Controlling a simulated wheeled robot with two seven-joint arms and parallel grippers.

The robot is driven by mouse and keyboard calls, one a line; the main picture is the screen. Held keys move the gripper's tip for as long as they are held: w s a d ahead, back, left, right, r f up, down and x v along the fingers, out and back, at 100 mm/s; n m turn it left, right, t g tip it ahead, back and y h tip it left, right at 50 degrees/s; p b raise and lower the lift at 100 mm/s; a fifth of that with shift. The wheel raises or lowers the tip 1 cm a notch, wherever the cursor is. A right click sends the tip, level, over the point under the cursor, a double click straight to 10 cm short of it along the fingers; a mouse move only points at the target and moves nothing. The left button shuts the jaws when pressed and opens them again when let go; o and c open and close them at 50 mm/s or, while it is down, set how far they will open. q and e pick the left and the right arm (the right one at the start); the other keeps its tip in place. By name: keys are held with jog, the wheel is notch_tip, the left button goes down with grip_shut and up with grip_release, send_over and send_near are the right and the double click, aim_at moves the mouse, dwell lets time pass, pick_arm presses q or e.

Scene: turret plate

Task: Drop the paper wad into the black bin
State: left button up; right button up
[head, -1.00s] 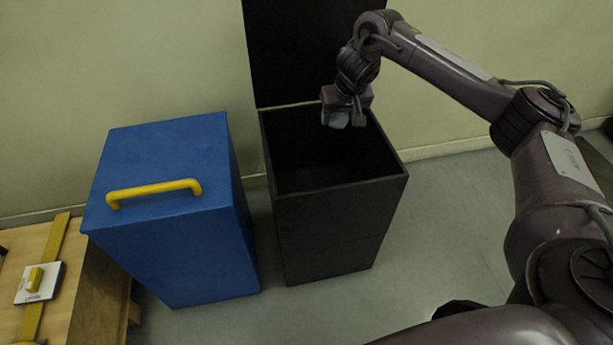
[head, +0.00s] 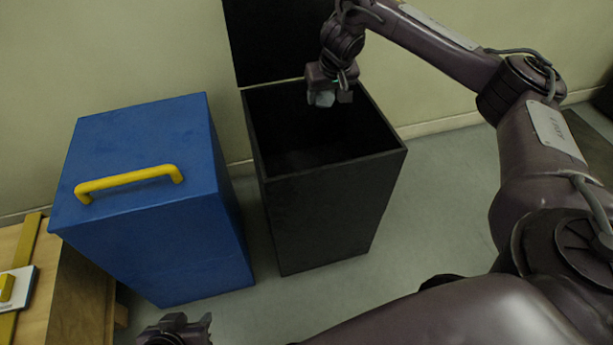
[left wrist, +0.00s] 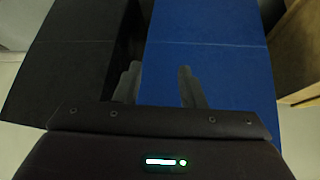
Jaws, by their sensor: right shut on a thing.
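The black bin (head: 330,205) stands open on the floor, with its lid (head: 280,40) raised against the wall. Its side also shows at the left of the left wrist view (left wrist: 60,60). My right gripper (head: 330,97) is over the bin's open top, towards the back. It is shut on the small grey-white paper wad (head: 323,99), which the fingers partly hide. My left gripper (head: 178,328) is low at the bottom edge of the head view, in front of the bins. In the left wrist view its fingers (left wrist: 160,85) are apart with nothing between them.
A closed blue bin (head: 150,215) with a yellow handle (head: 130,180) stands left of the black bin; it also shows in the left wrist view (left wrist: 210,50). A wooden table (head: 80,290) is at the lower left. Floor right of the black bin is clear.

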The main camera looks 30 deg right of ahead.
jog(key=shift+f+b, duration=0.75)
jog(key=shift+b, duration=0.15)
pick_arm(q)
jog(key=w+d+r+t+h, duration=0.2)
jog(key=w+r+t, duration=0.3)
jog(key=w+r, duration=0.1)
jog(key=shift+w+d+r, duration=0.15)
jog(key=shift+d+r, duration=0.15)
jog(key=shift+r, duration=0.2)
pick_arm(e)
jog(key=o, duration=1)
jog(key=shift+o, duration=0.2)
